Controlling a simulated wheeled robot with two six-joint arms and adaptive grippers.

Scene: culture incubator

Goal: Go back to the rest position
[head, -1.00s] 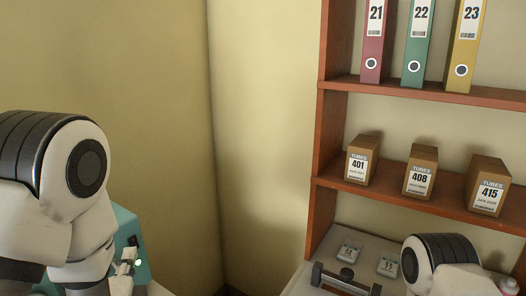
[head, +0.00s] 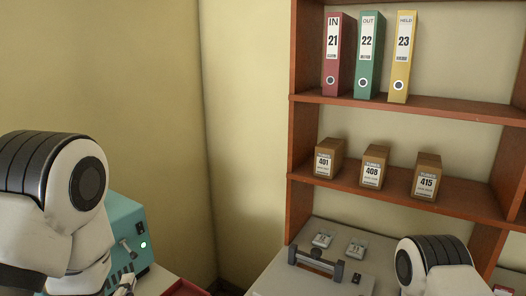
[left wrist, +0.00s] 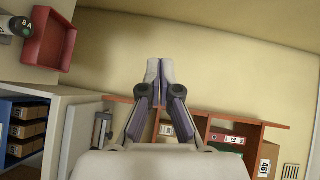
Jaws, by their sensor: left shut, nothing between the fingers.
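My left arm comes in at the left of the head view. Its gripper (head: 125,284) is partly cut off at the bottom edge, in front of a teal device (head: 134,232). In the left wrist view my left gripper (left wrist: 160,64) is shut and empty, its fingertips together against the plain wall. My right arm shows at the lower right of the head view, but its gripper is out of sight.
A brown shelf (head: 420,109) holds three binders and three numbered boxes. Below it, a pale cabinet top (head: 275,277) has a dark-handled fixture (head: 317,262). A red tray (head: 187,288) shows at the bottom edge; a red bin (left wrist: 47,40) shows in the wrist view.

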